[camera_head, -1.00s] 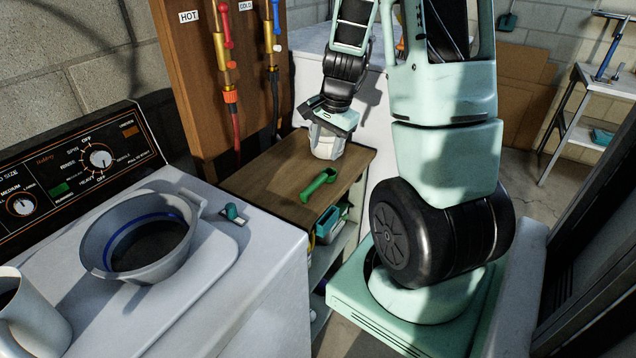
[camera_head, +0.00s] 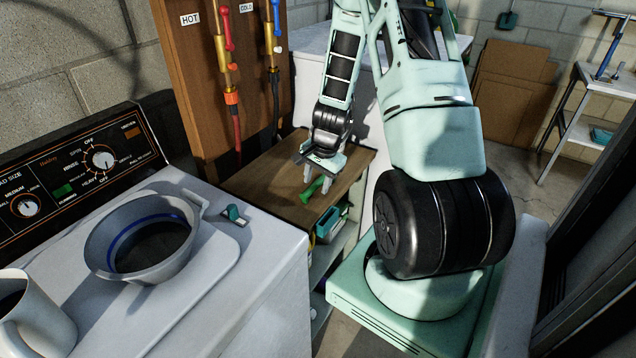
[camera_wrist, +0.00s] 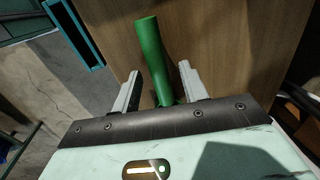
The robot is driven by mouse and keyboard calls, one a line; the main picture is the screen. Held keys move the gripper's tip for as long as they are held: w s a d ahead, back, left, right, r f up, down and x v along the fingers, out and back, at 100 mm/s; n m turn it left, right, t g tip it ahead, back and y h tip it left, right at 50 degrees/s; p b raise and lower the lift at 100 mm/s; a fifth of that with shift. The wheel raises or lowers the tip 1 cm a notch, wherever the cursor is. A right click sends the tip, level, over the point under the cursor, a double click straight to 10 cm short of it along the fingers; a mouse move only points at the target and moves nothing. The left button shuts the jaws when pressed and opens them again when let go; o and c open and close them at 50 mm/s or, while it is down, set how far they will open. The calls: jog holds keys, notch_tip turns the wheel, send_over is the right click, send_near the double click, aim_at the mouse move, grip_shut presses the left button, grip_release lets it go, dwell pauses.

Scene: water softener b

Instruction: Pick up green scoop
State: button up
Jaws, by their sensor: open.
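The green scoop (camera_head: 310,189) lies on the wooden top of a small shelf unit between the washing machine and a white appliance. In the wrist view its green handle (camera_wrist: 152,58) points up the picture, between my two fingers. My gripper (camera_head: 318,178) is over the scoop, pointing down, with its fingers apart on either side. In the wrist view the gripper (camera_wrist: 157,88) is open, with a gap beside the handle. The scoop's other end is hidden behind the gripper body.
The wooden top (camera_head: 262,192) is otherwise bare. The washing machine (camera_head: 262,265) stands left, carrying a grey basin (camera_head: 195,243), a white mug (camera_head: 42,318) and a small teal object (camera_head: 234,214). Teal bins (camera_head: 330,222) sit on the shelf below. Hot and cold hoses hang behind.

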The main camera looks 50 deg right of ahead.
aim_at(317, 182)
jog(key=shift+f, duration=0.35)
grip_shut()
notch_tip(317, 182, up, 10)
dwell(0.6)
